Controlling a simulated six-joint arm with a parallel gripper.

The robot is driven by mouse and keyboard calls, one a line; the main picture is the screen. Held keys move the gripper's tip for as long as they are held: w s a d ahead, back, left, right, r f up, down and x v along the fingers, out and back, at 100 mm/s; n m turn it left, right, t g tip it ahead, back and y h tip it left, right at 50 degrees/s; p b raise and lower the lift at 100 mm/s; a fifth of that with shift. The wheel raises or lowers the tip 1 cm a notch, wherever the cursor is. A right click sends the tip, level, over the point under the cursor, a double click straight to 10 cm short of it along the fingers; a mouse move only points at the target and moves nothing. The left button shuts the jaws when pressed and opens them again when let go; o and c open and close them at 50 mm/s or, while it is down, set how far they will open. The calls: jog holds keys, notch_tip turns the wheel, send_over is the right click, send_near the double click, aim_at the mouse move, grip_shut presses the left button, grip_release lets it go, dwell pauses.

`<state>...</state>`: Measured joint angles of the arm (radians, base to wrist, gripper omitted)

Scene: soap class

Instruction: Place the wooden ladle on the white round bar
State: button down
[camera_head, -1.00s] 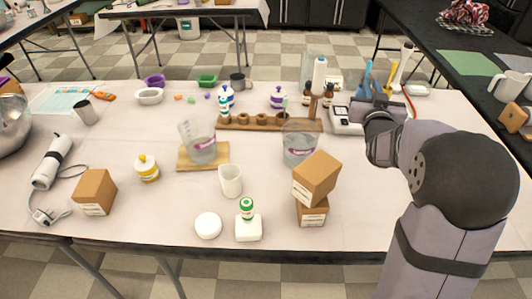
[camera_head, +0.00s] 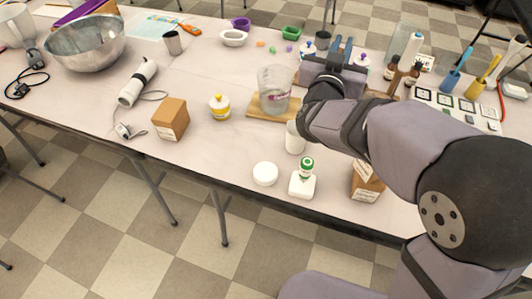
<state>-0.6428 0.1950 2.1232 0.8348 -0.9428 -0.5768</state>
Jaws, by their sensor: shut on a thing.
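The white round bar (camera_head: 265,173) lies flat near the front edge of the table, left of a white bottle with a green cap (camera_head: 302,183). My gripper (camera_head: 338,52) is at the back of the table, above and to the right of the clear pitcher (camera_head: 273,92), well away from the bar. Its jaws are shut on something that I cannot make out. I cannot identify the wooden ladle for certain; my gripper and arm cover part of the back of the table.
A white cup (camera_head: 295,140) stands behind the bar, partly behind my arm. A yellow-lidded jar (camera_head: 219,107) and a cardboard box (camera_head: 171,118) stand to the left. The table front left of the bar is clear.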

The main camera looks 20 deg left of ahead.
jog(key=s+a+f+p, duration=0.1)
jog(key=s+a, duration=0.4)
jog(key=s, duration=0.5)
jog(key=s+a+f+p, duration=0.1)
jog(key=s+a, duration=0.5)
jog(key=s, duration=0.4)
jog(key=shift+a, duration=0.15)
notch_tip(320, 180, down, 10)
jog(key=b, duration=0.1)
jog(key=shift+b, duration=0.3)
jog(key=shift+w+f, duration=0.1)
jog(key=shift+f, duration=0.15)
jog(key=c, duration=1.8)
grip_release()
